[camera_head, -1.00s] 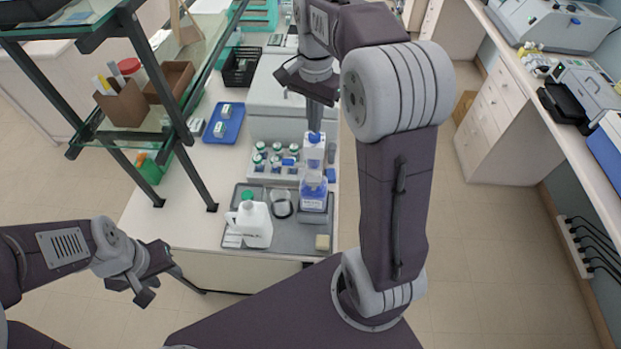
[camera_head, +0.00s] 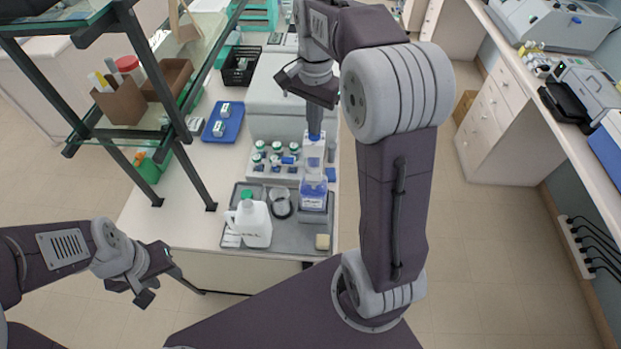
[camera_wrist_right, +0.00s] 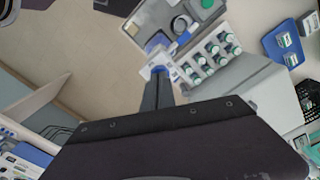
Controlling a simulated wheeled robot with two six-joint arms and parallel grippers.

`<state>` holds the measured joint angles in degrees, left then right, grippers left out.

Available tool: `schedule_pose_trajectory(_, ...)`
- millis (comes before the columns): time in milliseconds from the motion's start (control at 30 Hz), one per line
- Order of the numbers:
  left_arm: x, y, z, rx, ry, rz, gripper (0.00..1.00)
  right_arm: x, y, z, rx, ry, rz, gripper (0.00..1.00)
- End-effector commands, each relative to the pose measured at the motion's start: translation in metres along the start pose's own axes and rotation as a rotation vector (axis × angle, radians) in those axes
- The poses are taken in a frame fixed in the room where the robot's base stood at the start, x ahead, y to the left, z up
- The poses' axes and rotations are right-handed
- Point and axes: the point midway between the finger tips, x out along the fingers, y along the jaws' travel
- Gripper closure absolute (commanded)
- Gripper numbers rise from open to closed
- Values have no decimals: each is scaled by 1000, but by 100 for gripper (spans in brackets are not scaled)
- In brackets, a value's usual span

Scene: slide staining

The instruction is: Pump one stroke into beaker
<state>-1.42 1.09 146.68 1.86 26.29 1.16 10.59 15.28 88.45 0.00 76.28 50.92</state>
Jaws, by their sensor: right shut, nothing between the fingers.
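The dispenser bottle (camera_head: 313,190) with blue content stands upright at the right of the grey tray (camera_head: 240,190). Its white upper part (camera_head: 313,155) rises to a blue top. My right gripper (camera_head: 314,132) is shut and empty, pointing down with its tips at that blue top; whether they touch is hard to tell. The right wrist view shows the shut fingers (camera_wrist_right: 157,84) over the dispenser top (camera_wrist_right: 157,62). The beaker (camera_head: 281,204) is clear glass and stands just left of the bottle; its inside is too small to read. My left gripper (camera_head: 158,280) is open and empty, left of the bench.
A yellowish block (camera_head: 322,242) lies at the tray's front right. Several green-capped bottles (camera_head: 276,147) stand behind the tray. A glass shelf on dark posts (camera_head: 180,115) rises at the left.

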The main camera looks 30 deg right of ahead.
Motion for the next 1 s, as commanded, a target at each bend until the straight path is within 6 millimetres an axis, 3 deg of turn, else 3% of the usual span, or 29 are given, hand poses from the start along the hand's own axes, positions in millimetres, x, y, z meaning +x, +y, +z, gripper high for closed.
schedule_pose_trajectory(467, 13, 0, 1, 0, 0, 0, 64, 19, 0, 0, 0, -2, 2, 100)
schedule_pose_trajectory(1000, 10, 0, 1, 0, 0, 0, 64, 20, 0, 0, 0, -2, 2, 100)
